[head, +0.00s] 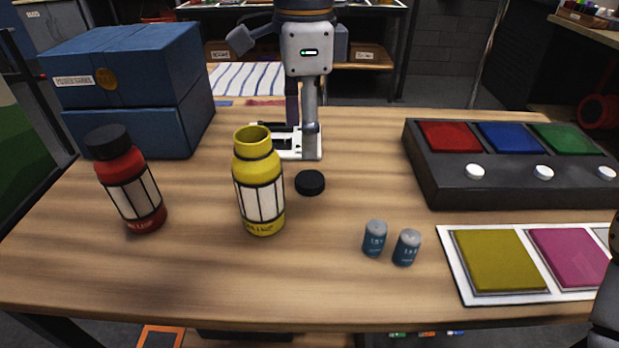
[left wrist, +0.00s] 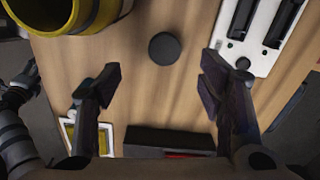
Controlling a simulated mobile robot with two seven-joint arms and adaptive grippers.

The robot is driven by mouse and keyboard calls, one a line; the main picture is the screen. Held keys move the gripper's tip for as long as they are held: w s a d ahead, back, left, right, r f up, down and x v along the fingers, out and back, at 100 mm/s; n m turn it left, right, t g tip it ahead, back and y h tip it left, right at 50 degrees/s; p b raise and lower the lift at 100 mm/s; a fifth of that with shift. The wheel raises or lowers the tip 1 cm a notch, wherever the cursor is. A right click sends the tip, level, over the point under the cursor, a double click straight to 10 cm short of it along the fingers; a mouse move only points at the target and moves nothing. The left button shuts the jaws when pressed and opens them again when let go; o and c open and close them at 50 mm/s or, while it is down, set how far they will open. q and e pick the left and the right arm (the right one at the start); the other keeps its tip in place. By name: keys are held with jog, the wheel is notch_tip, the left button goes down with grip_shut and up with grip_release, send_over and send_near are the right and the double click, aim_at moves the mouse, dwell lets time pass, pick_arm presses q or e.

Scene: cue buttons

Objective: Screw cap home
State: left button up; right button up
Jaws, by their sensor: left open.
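The yellow bottle (head: 258,185) stands upright with an open mouth; part of it shows in the left wrist view (left wrist: 85,12). A loose black cap (head: 310,182) lies on the table just right of the bottle; it also shows in the left wrist view (left wrist: 164,48). My left gripper (head: 302,138) is open and empty, pointing down behind the cap. In the left wrist view the cap lies ahead of the gap between its fingers (left wrist: 160,78), touching neither. A dark part at the right edge of the head view seems to be my right arm; its jaws cannot be made out.
A red bottle (head: 130,188) with a black cap stands left, before blue boxes (head: 125,90). Two batteries (head: 390,243) stand front right. A panel (head: 500,178) with coloured squares and white buttons and a coloured-square card (head: 455,262) fill the right. A white charger (left wrist: 238,62) lies behind.

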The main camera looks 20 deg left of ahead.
aim_at(309, 178)
pick_arm(q)
jog(key=shift+f, duration=1.8)
jog(key=f, duration=0.3)
jog(key=w+f, duration=0.1)
jog(key=f, duration=0.1)
jog(key=shift+d+f, duration=0.1)
jog(key=shift+d, duration=0.05)
jog(key=c, duration=0.9)
